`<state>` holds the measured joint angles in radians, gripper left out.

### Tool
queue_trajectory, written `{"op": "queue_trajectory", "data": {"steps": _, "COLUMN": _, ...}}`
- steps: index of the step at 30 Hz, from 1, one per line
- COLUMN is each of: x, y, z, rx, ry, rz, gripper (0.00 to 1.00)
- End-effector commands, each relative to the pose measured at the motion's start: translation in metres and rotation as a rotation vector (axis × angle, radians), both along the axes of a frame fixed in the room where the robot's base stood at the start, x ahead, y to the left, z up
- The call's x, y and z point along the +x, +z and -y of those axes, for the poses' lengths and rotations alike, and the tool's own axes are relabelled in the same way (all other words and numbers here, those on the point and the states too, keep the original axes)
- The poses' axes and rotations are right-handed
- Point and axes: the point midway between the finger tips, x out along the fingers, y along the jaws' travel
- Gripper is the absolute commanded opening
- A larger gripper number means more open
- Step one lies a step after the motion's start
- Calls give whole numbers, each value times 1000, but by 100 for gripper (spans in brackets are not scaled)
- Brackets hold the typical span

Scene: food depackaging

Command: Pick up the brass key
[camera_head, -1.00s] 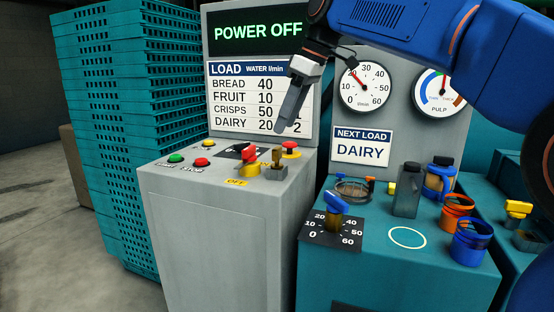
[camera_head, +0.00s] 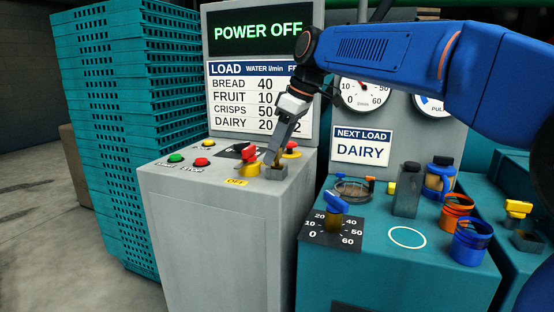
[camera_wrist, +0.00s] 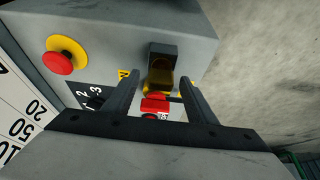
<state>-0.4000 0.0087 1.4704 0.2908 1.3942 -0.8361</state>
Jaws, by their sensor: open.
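The brass key (camera_wrist: 158,80) stands at the small dark grey block (camera_wrist: 163,50) on top of the grey control cabinet (camera_head: 215,200). In the wrist view it lies between the two fingers of my gripper (camera_wrist: 158,77), with a gap on either side. The fingers are open, and I see no contact. In the head view my gripper (camera_head: 270,158) points down just above the grey block (camera_head: 276,172) and hides the key.
Left of the block is a yellow-and-red switch (camera_head: 250,167) with an OFF label. A red emergency stop (camera_head: 291,150) stands close behind my gripper. Green (camera_head: 176,158) and red (camera_head: 201,162) buttons lie further left. Teal crates (camera_head: 130,130) stack at the left.

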Motion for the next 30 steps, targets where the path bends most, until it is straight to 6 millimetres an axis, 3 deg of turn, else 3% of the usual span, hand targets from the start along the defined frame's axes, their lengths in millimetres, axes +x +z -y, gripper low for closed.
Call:
{"op": "queue_trajectory", "data": {"steps": 2, "x": 0, "y": 0, "z": 0, "rx": 0, "ry": 0, "rz": 0, "gripper": 52}}
{"op": "queue_trajectory", "data": {"steps": 8, "x": 0, "y": 0, "z": 0, "rx": 0, "ry": 0, "rz": 0, "gripper": 6}}
{"op": "queue_trajectory", "data": {"steps": 19, "x": 1, "y": 7, "z": 0, "rx": 0, "ry": 0, "rz": 2, "gripper": 6}}
{"op": "queue_trajectory", "data": {"steps": 30, "x": 1, "y": 69, "z": -1, "rx": 0, "ry": 0, "rz": 3, "gripper": 6}}
